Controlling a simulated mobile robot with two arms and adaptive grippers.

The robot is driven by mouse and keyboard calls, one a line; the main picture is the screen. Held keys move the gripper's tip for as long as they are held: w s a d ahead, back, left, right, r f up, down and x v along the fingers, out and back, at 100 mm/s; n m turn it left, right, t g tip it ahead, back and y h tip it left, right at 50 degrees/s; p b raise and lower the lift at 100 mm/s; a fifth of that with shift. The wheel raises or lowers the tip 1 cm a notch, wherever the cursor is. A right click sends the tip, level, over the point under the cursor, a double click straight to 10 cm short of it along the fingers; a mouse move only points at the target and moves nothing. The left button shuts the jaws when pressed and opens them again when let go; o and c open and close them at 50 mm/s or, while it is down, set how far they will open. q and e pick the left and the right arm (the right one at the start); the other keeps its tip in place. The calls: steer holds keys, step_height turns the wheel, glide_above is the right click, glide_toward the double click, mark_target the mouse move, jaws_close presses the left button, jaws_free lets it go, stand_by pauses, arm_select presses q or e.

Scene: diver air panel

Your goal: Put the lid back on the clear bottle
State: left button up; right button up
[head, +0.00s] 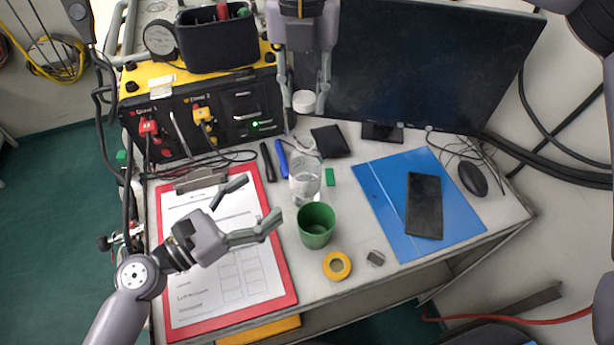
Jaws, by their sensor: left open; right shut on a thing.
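The clear bottle (305,182) stands upright on the table, its top open. My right gripper (304,106) comes down from the top of the head view and is shut on the white lid (303,99). The lid shows farther up the picture than the bottle and apart from it; its exact height cannot be told. My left gripper (259,199) is open and empty, over the clipboard, with its fingers pointing right toward the bottle and the green cup without visibly gripping either.
A green cup (316,226) stands just in front of the bottle, with yellow tape (337,266) nearby. The red clipboard (282,277) lies left, a blue folder (388,205) with a phone (424,205) right. The monitor (425,65) and air panel (240,105) stand behind.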

mark_target(305, 167)
arm_select(q)
steer(key=x, duration=1.2)
steer(key=shift+c, duration=0.3)
steer(key=c, duration=1.7)
